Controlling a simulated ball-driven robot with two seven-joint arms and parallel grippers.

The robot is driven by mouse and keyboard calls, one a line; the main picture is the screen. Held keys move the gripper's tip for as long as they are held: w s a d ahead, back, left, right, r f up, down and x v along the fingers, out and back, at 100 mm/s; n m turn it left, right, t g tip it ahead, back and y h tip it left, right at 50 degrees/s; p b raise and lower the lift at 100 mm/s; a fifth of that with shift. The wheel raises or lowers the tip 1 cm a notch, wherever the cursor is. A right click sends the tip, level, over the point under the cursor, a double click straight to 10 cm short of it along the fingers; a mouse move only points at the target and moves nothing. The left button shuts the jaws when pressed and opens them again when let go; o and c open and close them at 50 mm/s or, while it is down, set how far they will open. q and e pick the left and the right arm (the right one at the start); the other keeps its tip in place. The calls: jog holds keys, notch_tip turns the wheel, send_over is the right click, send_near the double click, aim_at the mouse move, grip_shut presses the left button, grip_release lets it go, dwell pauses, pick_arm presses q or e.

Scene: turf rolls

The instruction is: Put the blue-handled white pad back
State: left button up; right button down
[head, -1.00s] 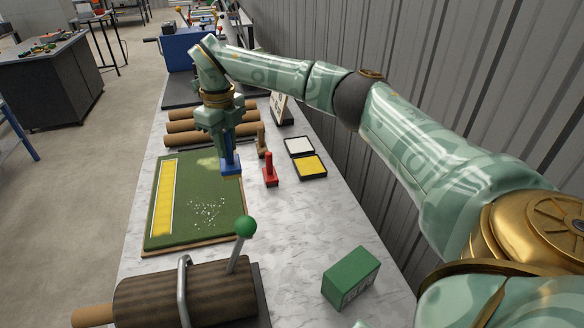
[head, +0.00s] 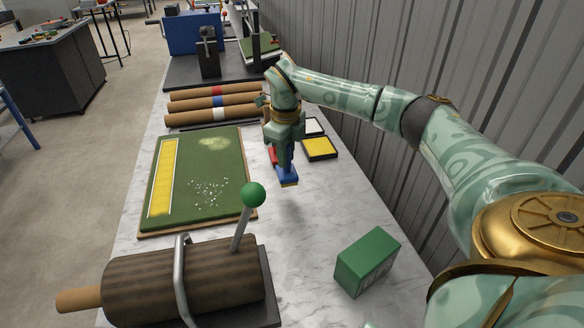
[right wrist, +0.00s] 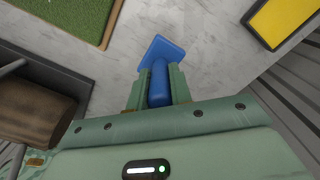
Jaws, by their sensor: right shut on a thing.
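My right gripper (head: 285,150) is shut on the upright handle of the blue-handled pad (head: 288,178). The pad hangs over the bare marble counter, right of the green turf board (head: 222,160), and appears to be a little above the surface. In the right wrist view the blue handle (right wrist: 159,84) sits between the two fingers, with the blue base beyond it; the underside is hidden there. A red-handled pad (head: 272,155) shows partly behind the gripper. A white tray (head: 314,127) and a yellow tray (head: 319,148) lie to the right. My left gripper is not in view.
A green box (head: 367,262) stands at the front right. A dark roller (head: 185,282) with a green-knobbed lever (head: 253,194) is at the front left. Cardboard tubes (head: 215,105) lie behind the turf board. The marble between pad and green box is clear.

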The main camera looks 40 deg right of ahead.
aim_at(293, 169)
jog(key=shift+s+d+f, duration=0.2)
jog(key=shift+d+f, duration=0.2)
jog(key=shift+f, duration=0.1)
jog(key=shift+s+d+f, duration=0.15)
jog(key=shift+d+f, duration=0.2)
jog(key=shift+f, duration=0.15)
notch_tip(293, 169, down, 4)
jog(key=shift+s+d+r+b, duration=0.1)
jog(key=shift+r+b, duration=0.05)
jog(key=shift+b, duration=0.85)
jog(key=shift+r, duration=0.15)
jog(key=c, duration=1.3)
grip_release()
jog(key=shift+o, duration=0.2)
notch_tip(293, 169, up, 12)
jog(key=p, duration=0.4)
